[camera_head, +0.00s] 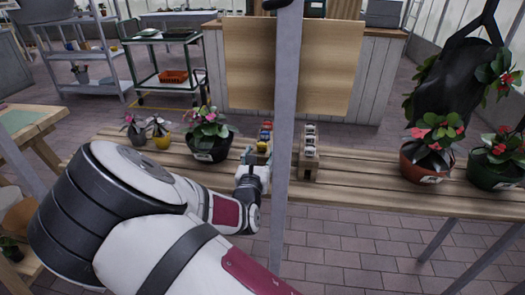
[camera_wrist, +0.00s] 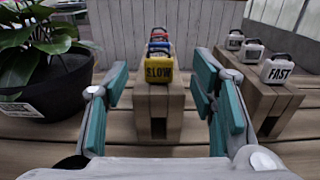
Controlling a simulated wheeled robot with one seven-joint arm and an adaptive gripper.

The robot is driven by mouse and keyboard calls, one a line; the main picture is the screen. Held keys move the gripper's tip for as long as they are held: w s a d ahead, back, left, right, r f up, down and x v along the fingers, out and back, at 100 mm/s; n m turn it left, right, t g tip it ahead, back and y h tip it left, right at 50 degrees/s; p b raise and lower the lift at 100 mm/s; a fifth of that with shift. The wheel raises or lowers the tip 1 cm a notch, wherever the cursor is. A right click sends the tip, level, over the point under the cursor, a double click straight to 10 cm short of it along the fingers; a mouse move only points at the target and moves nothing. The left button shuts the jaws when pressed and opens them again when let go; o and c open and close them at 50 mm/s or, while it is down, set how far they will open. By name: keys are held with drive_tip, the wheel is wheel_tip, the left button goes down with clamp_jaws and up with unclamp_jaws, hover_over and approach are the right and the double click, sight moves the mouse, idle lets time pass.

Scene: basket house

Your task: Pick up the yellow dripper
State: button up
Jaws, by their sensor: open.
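The yellow dripper (camera_wrist: 159,69), marked "SLOW", sits at the near end of a wooden stand (camera_wrist: 152,110) in the wrist view. Red and blue drippers (camera_wrist: 158,45) stand behind it on the same stand. My gripper (camera_wrist: 160,88) is open, its teal-padded fingers apart on the left and right of the stand, with the dripper centred between them and apart from both. In the head view the yellow dripper (camera_head: 262,147) shows just beyond my gripper (camera_head: 257,160), partly hidden by it.
A second stand (camera_wrist: 262,100) with white drippers, the nearest marked "FAST" (camera_wrist: 279,69), is close on the right. A potted plant (camera_wrist: 45,85) is close on the left. In the head view, a grey post (camera_head: 286,120) stands before the slatted bench (camera_head: 350,185).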

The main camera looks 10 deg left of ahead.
sight(262, 146)
drive_tip(key=w, duration=0.2)
drive_tip(key=w+b, duration=0.1)
drive_tip(key=w, duration=0.2)
drive_tip(key=shift+w+f+b, duration=0.25)
drive_tip(key=shift+w+b, duration=0.05)
drive_tip(key=c, duration=0.9)
